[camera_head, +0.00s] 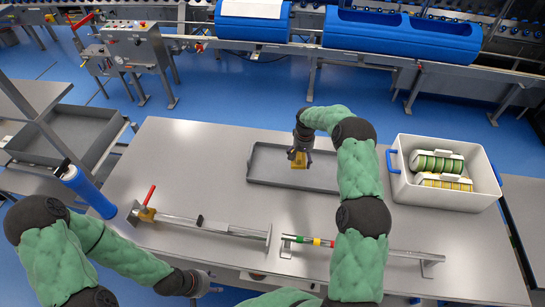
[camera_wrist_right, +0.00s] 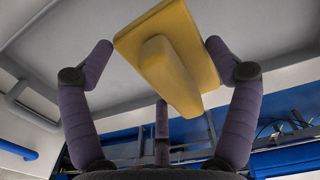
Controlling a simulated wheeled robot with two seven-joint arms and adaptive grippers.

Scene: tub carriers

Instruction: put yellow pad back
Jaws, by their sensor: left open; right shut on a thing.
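The yellow pad (camera_head: 299,162) is in my right gripper (camera_head: 301,152), over the left half of a shallow grey tray (camera_head: 262,180) on the table. In the right wrist view the yellow pad (camera_wrist_right: 172,60) is a flat plate with a raised rib. It sits between the purple fingers of the gripper, which is shut on it. I cannot tell whether the pad touches the tray floor. My left gripper (camera_head: 200,284) is empty and open, low at the table's front edge; its fingers are small in view.
A white tub (camera_head: 447,199) with blue handles and green-yellow carriers (camera_head: 440,163) stands at the right. A rail fixture with a red lever (camera_head: 149,196) and a second bar with coloured bands (camera_head: 307,240) lie in front. The table's back left is clear.

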